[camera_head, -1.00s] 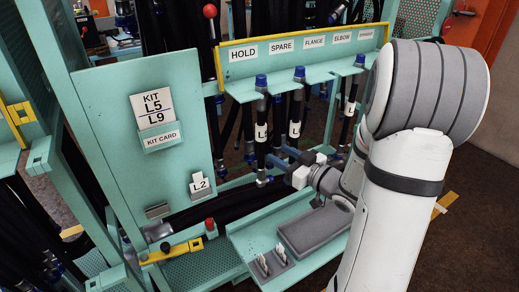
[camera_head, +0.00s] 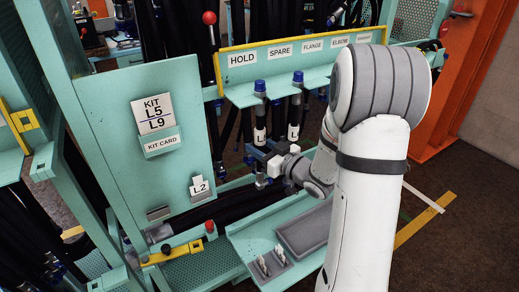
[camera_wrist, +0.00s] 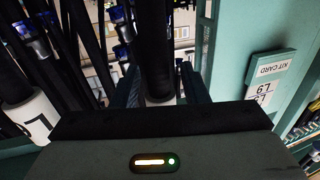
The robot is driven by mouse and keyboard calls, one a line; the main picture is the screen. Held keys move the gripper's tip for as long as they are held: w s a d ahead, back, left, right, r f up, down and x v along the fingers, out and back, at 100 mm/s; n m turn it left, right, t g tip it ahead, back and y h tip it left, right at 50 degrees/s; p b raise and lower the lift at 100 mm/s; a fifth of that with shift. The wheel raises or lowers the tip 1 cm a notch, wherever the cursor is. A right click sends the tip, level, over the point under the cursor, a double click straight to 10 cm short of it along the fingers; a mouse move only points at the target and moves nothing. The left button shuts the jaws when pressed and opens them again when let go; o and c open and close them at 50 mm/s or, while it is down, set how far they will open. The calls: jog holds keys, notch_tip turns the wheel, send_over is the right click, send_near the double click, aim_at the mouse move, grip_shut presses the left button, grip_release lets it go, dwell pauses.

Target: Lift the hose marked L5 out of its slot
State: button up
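Two dark hoses with blue caps hang in the teal rack, one under HOLD (camera_head: 260,86) and one under SPARE (camera_head: 298,78). Each has a white tag, but only part of its lettering shows, so I cannot tell which is L5. My gripper (camera_head: 258,160) is at the lower part of the HOLD hose, below its tag. In the wrist view, a dark upright hose (camera_wrist: 155,45) stands between the fingers of my gripper (camera_wrist: 163,88). The fingers look apart, with a narrow gap beside the hose. A neighbouring tag (camera_wrist: 32,120) shows at the left.
A kit card (camera_head: 153,115) reading L5 and L9 is on the teal panel at the left. An L2 tag (camera_head: 200,186) sits below it. A grey tray (camera_head: 305,232) lies under my arm. A red-knobbed post (camera_head: 209,18) stands left of the label strip.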

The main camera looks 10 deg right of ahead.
grip_shut()
jog(key=shift+r, duration=0.25)
dwell(0.4)
jog(key=s+d+b, duration=0.2)
jog(key=s+b, duration=0.4)
jog(key=s, duration=0.2)
jog(key=s+d+b, duration=0.3)
jog(key=s+b, duration=0.4)
jog(key=s, duration=0.2)
jog(key=shift+d, duration=0.3)
jog(key=shift+r, duration=0.1)
